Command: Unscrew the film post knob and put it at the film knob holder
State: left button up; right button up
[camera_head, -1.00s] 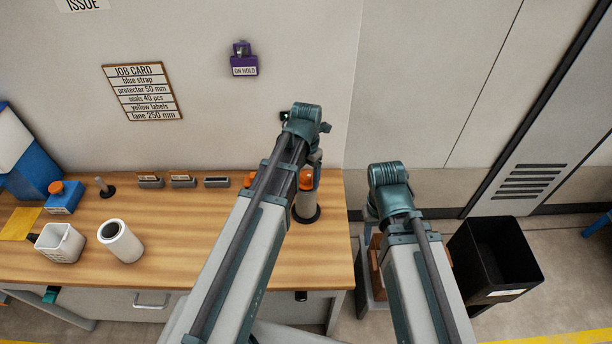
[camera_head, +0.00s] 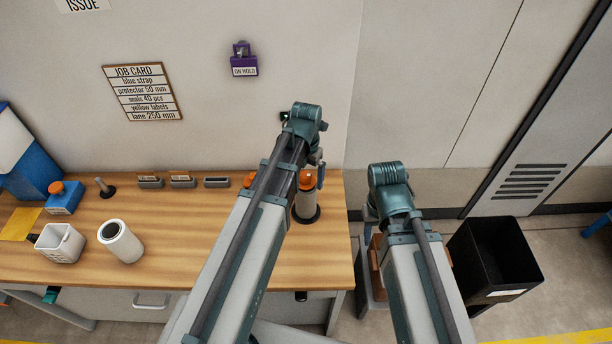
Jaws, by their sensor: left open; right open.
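An orange knob (camera_head: 306,180) sits on top of the upright film post, which carries a pale roll (camera_head: 305,205) on a dark round base at the bench's right end. My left arm covers part of the post's left side. My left gripper (camera_head: 320,175) is open, pointing down just right of the knob; whether it touches the knob cannot be told. Another orange thing (camera_head: 249,180) shows left of my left arm, partly hidden; I cannot tell whether it is the knob holder. My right gripper (camera_head: 370,213) is open and empty, right of the bench, mostly hidden by its wrist.
The wooden bench (camera_head: 190,225) holds a white roll (camera_head: 122,243), a white cup (camera_head: 60,243), a short peg (camera_head: 104,188) and small grey holders (camera_head: 182,181) along the back. A black bin (camera_head: 495,262) stands on the floor at right. The bench's middle is clear.

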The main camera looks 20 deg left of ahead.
aim_at(306, 175)
pick_arm(q)
jog(key=shift+r+p, duration=1.65)
jog(key=shift+r, duration=0.15)
jog(key=shift+f, duration=0.1)
jog(key=m, duration=1.1)
